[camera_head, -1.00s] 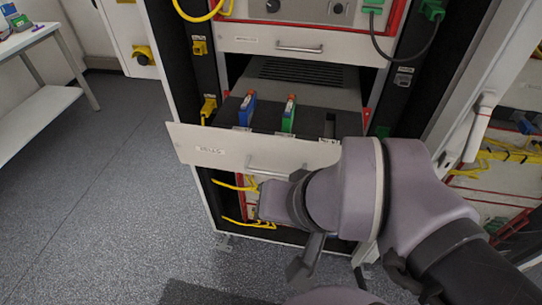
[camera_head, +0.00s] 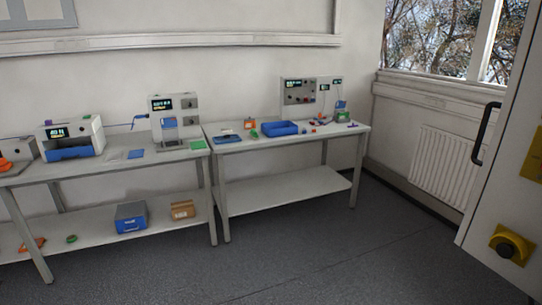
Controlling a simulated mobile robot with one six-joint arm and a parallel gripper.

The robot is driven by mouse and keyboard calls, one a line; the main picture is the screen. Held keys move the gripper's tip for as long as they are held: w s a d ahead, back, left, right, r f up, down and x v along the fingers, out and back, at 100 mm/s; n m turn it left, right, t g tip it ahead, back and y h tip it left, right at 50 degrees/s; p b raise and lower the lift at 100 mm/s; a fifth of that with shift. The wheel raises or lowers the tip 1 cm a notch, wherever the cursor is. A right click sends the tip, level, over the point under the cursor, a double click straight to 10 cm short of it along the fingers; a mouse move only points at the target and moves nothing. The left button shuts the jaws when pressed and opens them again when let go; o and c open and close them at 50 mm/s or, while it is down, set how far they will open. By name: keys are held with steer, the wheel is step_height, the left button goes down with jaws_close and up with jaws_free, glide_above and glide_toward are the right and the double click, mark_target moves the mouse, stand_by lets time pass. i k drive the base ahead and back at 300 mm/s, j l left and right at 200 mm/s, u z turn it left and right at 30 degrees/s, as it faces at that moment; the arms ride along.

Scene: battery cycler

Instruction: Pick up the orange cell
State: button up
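The view faces two white workbenches along a wall, and my gripper is not in it. A small orange item (camera_head: 250,124) stands on the right bench (camera_head: 232,145), left of a blue tray (camera_head: 279,129). It is too small to tell whether it is the orange cell. Other orange things show at the left bench's far left end (camera_head: 5,164) and on its lower shelf (camera_head: 36,243). I cannot tell that either of these is a cell.
The left bench holds a blue-and-white device (camera_head: 72,138) and a taller device (camera_head: 174,122). A blue box (camera_head: 130,217) and brown carton (camera_head: 182,210) sit below. The grey floor (camera_head: 300,265) is clear.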

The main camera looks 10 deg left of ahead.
mark_target(250, 124)
steer(key=i+j+u, duration=0.25)
steer(key=i, duration=1.3)
steer(key=i+j+u, duration=0.25)
steer(key=i, duration=1.35)
steer(key=i+l+u, duration=0.1)
steer(key=i+u, duration=0.15)
steer(key=i, duration=0.35)
steer(key=i+l+u, duration=0.25)
steer(key=i, duration=0.35)
steer(key=i+l+u, duration=0.25)
steer(key=i, duration=0.35)
steer(key=i+l+u, duration=0.25)
steer(key=i+l, duration=0.25)
